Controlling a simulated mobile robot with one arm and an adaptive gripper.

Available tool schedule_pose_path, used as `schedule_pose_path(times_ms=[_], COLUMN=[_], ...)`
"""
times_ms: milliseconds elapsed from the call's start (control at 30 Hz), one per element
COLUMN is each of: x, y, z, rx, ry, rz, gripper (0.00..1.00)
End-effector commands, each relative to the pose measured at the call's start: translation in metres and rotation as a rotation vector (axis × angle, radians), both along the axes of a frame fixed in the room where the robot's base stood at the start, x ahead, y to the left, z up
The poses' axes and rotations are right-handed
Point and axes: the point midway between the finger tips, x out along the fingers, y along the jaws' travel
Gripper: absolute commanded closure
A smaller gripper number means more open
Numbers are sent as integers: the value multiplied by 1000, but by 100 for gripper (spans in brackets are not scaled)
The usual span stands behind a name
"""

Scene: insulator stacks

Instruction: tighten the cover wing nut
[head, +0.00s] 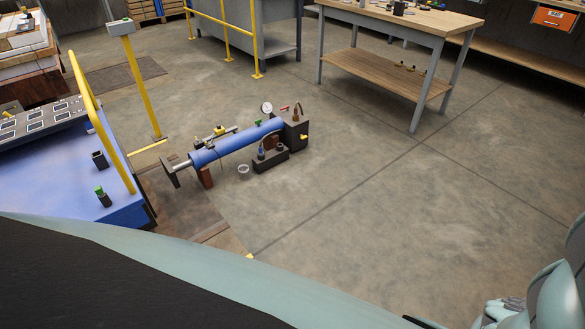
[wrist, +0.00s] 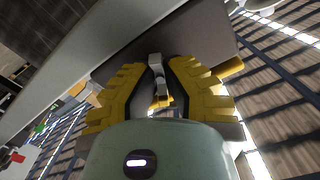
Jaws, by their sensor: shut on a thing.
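In the wrist view my gripper (wrist: 158,84) points at a grey-brown flat panel (wrist: 200,42). Its yellow-padded fingers are closed in on a small pale grey metal piece (wrist: 155,62) in front of the panel, which looks like the cover wing nut. The fingers hide part of it, so its wings and thread cannot be made out. My gripper does not clearly show in the head view, and neither does the wing nut.
In the head view a blue cylinder (head: 236,142) with a gauge lies on the floor. A blue console with a yellow rail (head: 102,125) stands left, and a wooden-topped workbench (head: 400,20) at the back. The floor (head: 400,220) at centre right is clear.

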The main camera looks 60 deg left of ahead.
Motion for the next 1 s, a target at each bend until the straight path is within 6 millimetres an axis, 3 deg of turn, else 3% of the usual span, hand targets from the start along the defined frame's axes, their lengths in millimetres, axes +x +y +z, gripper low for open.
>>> schedule_pose_path(times_ms=[1000], x=[2], y=[2], z=[-6], rx=[78], ry=[-931], rz=[4], gripper=[100])
